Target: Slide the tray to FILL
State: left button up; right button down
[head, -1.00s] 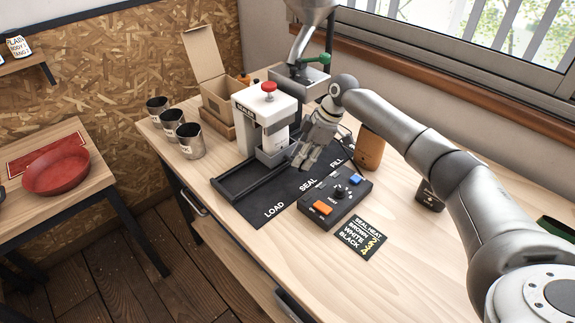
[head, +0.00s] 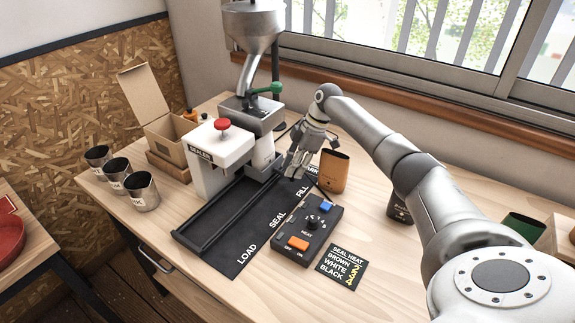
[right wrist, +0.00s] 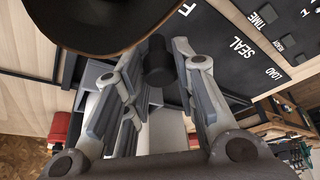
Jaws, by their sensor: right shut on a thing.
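The grey tray (head: 264,170) sits on the dark rail (head: 215,222), just past the white sealer (head: 215,160) and near the FILL end of the black mat (head: 240,258). Something pale shows above its front wall. My right gripper (head: 295,174) is low beside the tray's mat side, near the FILL word. In the right wrist view, a black round handle (right wrist: 158,62) lies between its fingers, and the gripper is shut on it. The join between handle and tray is hidden. My left gripper is in neither view.
A metal hopper (head: 252,30) with a green lever stands behind the rail's far end. A brown pouch (head: 334,170) stands close right of my gripper. A control box (head: 308,232) lies right of the mat. Metal cups (head: 141,190) stand left of the sealer.

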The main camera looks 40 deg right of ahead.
jog(key=shift+d+r, duration=0.15)
jog(key=shift+d, duration=0.05)
jog(key=c, duration=1.6)
grip_release()
jog(key=o, duration=0.4)
jog(key=shift+d, duration=0.15)
jog(key=v, duration=1.1)
jog(key=shift+s+d+r, duration=0.1)
jog(key=shift+r, duration=0.3)
